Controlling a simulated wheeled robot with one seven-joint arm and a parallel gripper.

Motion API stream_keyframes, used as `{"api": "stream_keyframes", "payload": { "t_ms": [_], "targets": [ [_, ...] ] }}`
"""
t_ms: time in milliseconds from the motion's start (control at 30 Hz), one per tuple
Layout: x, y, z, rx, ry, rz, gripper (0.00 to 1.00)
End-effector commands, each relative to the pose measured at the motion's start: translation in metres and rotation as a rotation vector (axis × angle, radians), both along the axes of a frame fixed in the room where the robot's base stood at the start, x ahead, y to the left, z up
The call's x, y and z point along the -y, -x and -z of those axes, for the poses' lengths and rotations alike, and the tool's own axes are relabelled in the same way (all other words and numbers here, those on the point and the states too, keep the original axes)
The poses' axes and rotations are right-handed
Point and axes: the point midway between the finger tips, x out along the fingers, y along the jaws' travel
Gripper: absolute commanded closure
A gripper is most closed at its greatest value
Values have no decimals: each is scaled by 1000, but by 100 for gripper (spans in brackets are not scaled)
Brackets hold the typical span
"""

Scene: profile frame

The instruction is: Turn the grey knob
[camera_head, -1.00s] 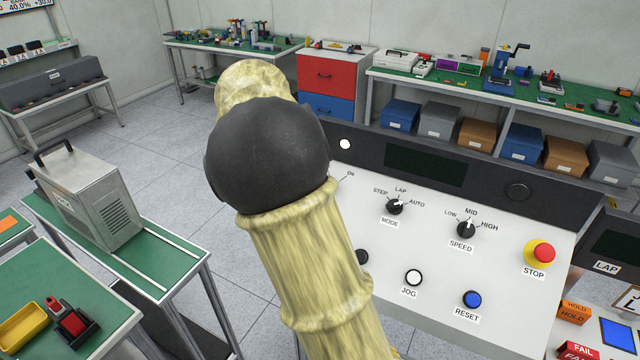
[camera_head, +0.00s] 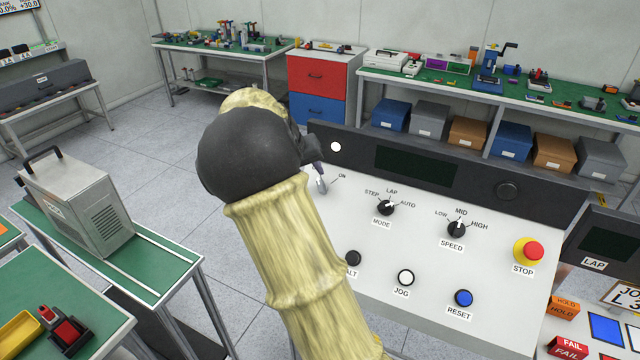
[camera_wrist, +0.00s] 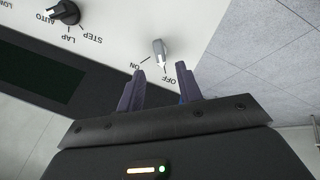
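The grey knob (camera_wrist: 159,51) sits on the white sloped panel (camera_wrist: 125,20), between the labels ON and OFF. It looks upright in the wrist view, its lower end nearer OFF; its exact setting is hard to tell. My gripper (camera_wrist: 160,72) is open, its two dark purple fingers apart, with the knob just beyond the tips and roughly in line with the gap. No contact shows. In the head view the knob (camera_head: 321,183) shows beside my arm, under a small part of my gripper (camera_head: 317,166); the rest of the gripper is hidden.
The panel also has a MODE knob (camera_head: 386,207), a SPEED knob (camera_head: 457,228), a red STOP button (camera_head: 532,252), a blue RESET button (camera_head: 464,298) and a white JOG button (camera_head: 406,277). A dark raised back (camera_head: 462,180) with a screen stands behind them.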

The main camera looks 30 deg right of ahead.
Motion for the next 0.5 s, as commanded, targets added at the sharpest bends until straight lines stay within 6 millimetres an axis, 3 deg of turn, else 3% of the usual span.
{"api": "stream_keyframes", "payload": {
  "t_ms": [300,500],
  "targets": [
    [27,-11,48,-4,0,2,65],
    [38,-17,69,-3,1,1,65]
  ]
}}
